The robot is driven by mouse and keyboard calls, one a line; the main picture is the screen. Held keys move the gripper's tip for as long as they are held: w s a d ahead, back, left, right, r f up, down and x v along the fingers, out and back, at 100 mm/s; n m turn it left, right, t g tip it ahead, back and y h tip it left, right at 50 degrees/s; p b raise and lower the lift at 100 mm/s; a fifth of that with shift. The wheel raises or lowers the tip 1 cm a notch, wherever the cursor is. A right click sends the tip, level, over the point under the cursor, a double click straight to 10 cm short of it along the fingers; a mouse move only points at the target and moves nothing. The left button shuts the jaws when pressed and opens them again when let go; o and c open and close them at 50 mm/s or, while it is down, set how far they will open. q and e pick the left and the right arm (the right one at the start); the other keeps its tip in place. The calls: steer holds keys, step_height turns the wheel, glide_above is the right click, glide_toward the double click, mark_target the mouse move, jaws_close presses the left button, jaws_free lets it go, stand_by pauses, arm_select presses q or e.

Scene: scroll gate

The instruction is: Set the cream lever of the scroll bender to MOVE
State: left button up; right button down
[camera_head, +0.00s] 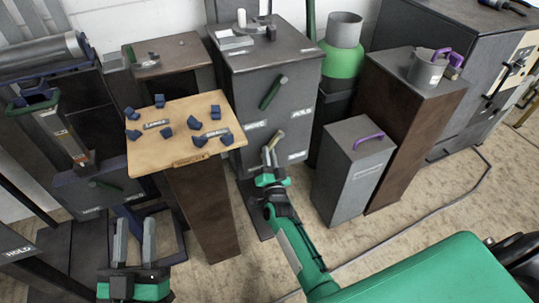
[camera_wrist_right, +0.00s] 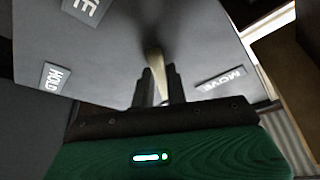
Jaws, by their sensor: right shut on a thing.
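The scroll bender is a dark grey cabinet (camera_head: 235,85) in the middle of the head view. Its cream lever (camera_head: 278,135) is on the front face, below a dark green lever (camera_head: 273,93). My right gripper (camera_head: 268,157) is shut on the cream lever. The right wrist view shows the lever (camera_wrist_right: 154,62) between the fingers (camera_wrist_right: 160,84), midway between a HOLD plate (camera_wrist_right: 55,77) at left and a MOVE plate (camera_wrist_right: 220,78) at right. The fingers hide part of the lever. My left gripper (camera_head: 135,242) is open and empty at lower left.
A wooden board (camera_head: 180,105) with several dark blue pieces stands left of the cabinet. A grey box with a purple handle (camera_head: 352,170) stands close on the right. Another MOVE plate (camera_head: 256,125) is higher on the face.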

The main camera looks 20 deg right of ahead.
steer(key=c, duration=1.4)
jaws_free()
steer(key=shift+s, duration=0.15)
